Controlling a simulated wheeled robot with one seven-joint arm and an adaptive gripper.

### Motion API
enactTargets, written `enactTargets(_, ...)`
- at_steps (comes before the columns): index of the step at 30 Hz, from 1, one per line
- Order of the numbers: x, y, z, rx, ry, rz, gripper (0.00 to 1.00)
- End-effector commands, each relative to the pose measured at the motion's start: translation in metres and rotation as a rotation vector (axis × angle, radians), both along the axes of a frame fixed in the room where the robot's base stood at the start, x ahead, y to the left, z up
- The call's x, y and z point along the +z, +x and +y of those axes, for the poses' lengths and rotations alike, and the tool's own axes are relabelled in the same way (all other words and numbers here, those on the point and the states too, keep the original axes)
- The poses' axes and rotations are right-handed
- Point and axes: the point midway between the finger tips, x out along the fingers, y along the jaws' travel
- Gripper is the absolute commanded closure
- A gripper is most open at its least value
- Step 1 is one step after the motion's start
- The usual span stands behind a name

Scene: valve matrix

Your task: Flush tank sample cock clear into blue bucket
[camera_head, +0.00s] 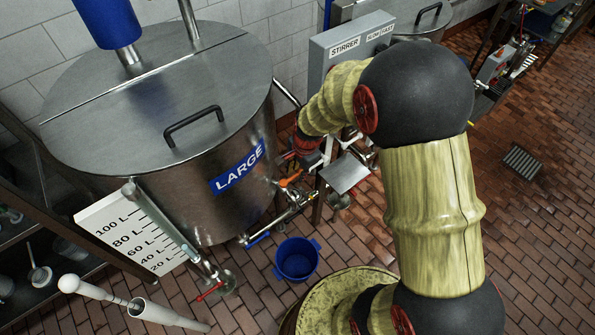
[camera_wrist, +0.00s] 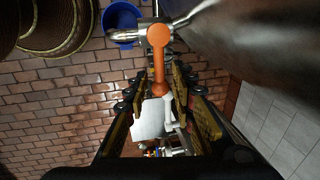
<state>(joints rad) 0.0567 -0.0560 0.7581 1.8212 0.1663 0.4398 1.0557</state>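The steel tank (camera_head: 195,130) labelled LARGE stands at the left in the head view. A small valve with an orange lever (camera_head: 291,180) sits on its lower right side. A pipe with a blue lever (camera_head: 257,238) hangs lower down. The blue bucket (camera_head: 297,260) stands on the floor below and right of the tank; it also shows in the wrist view (camera_wrist: 122,22). My gripper (camera_wrist: 159,85) is open in the wrist view. The end of the orange lever (camera_wrist: 159,50) lies between its fingers, with gaps visible at both sides. I cannot tell which valve is the sample cock.
A grey STIRRER control box (camera_head: 345,48) stands behind my arm. A level scale (camera_head: 135,232) and a red-handled valve (camera_head: 210,290) are at the tank's left. A round yellowish drum rim (camera_head: 325,290) is near the bucket.

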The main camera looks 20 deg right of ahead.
Motion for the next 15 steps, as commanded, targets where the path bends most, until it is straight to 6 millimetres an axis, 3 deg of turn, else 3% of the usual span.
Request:
enactTargets(12, -0.0001, -0.0004, -0.0001, 0.000, 0.000, 0.001, 1.00)
enactTargets(15, -0.0002, -0.0004, -0.0001, 0.000, 0.000, 0.001, 1.00)
